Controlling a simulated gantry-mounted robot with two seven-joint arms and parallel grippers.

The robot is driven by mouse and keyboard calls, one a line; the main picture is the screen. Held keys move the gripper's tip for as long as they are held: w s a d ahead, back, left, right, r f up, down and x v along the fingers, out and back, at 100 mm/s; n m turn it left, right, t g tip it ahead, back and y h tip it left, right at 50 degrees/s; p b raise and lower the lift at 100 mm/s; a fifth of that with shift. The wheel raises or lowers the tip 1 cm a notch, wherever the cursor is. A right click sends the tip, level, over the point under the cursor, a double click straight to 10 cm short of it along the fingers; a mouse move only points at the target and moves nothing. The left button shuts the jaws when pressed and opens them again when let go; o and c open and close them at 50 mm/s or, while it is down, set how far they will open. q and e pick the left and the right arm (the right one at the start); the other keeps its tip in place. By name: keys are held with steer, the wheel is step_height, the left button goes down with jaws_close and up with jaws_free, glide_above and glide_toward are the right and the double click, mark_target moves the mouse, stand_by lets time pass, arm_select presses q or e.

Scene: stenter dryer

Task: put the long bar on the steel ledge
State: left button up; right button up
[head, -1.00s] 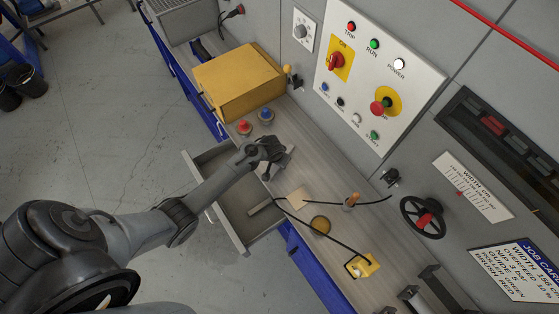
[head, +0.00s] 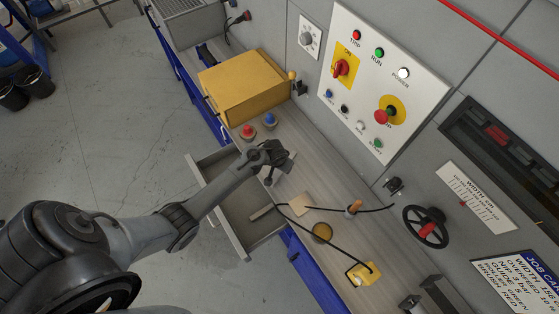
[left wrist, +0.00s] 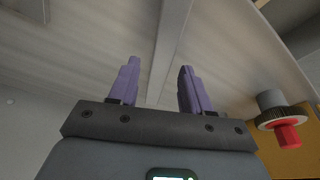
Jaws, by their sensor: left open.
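My left gripper (head: 276,165) is over the bench beside the open drawer, with its arm coming in from the lower left. In the left wrist view its two purple fingers (left wrist: 155,88) are apart. A long grey bar (left wrist: 168,40) runs up that view, lined up with the gap between the fingers. I cannot tell how far it is below them, and no grip on it shows. In the head view a short pale piece of the bar (head: 290,163) seems to show beside the gripper, and the rest is hidden. I cannot clearly pick out the steel ledge. My right gripper is out of view.
The open drawer (head: 246,252) juts out below my left arm. A yellow box (head: 250,85) and red and blue knobs (head: 270,119) are behind the gripper. A black cable (head: 330,243), a round tin (head: 322,232) and a yellow block (head: 362,275) lie along the bench. A handwheel (head: 427,228) sticks out.

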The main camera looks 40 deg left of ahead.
arm_select(q)
steer(key=a+p+v, duration=0.1)
steer(key=p+v, duration=0.1)
steer(key=v, duration=0.8)
steer(key=s+d+r+m, duration=0.2)
steer(key=s+d+r, duration=0.3)
steer(key=s, duration=0.5)
steer(key=s+d+r+m, duration=0.1)
steer(key=s+d+r, duration=0.5)
steer(key=s, duration=0.4)
steer(key=shift+s+r+m+h, duration=0.4)
steer(key=shift+r, duration=0.05)
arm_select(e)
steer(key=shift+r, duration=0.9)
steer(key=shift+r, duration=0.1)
